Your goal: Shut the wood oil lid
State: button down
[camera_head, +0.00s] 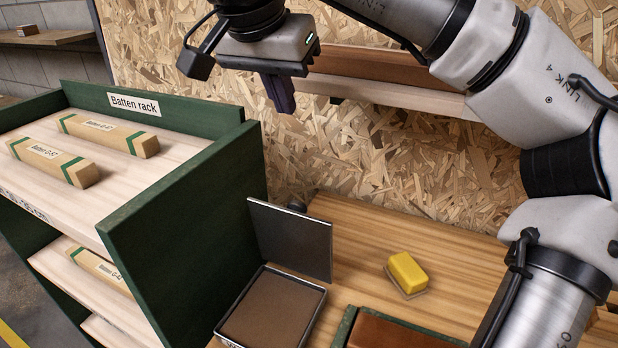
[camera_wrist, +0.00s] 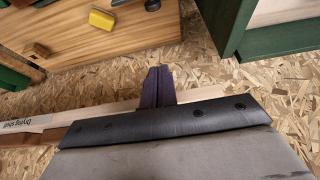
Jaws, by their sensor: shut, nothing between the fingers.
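A shallow dark-rimmed tin (camera_head: 318,305) with a flat brown surface inside stands on the wooden bench, at the bottom middle of the head view. I take it for the wood oil. Its flat grey lid (camera_head: 290,240) is open and stands about upright at the tin's back edge. No wood oil label is readable. My gripper (camera_head: 280,98) is up and behind the lid, in front of the chipboard wall and well apart from the lid. Its dark purple fingers are shut and empty; they also show in the wrist view (camera_wrist: 157,82).
The green Batten rack (camera_head: 190,200) with labelled battens stands left of the tin, its side wall close to the lid. A yellow block (camera_head: 407,272) lies on the bench (camera_head: 360,230) to the right. A green-edged box (camera_head: 345,328) is at the front. A wall shelf (camera_head: 400,95) runs behind my gripper.

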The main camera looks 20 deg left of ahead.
jog(key=p, duration=0.2)
send_over(296, 236)
jog(key=w+a, duration=0.1)
jog(key=w, duration=0.7)
notch_tip(296, 236, down, 18)
jog(key=s+p, duration=0.1)
jog(key=s, duration=0.2)
jog(key=shift+s+a+f+p, duration=0.1)
jog(key=shift+s+a+p, duration=0.05)
jog(key=shift+s+p, duration=0.25)
jog(key=shift+s+b, duration=0.15)
jog(key=shift+b, duration=0.2)
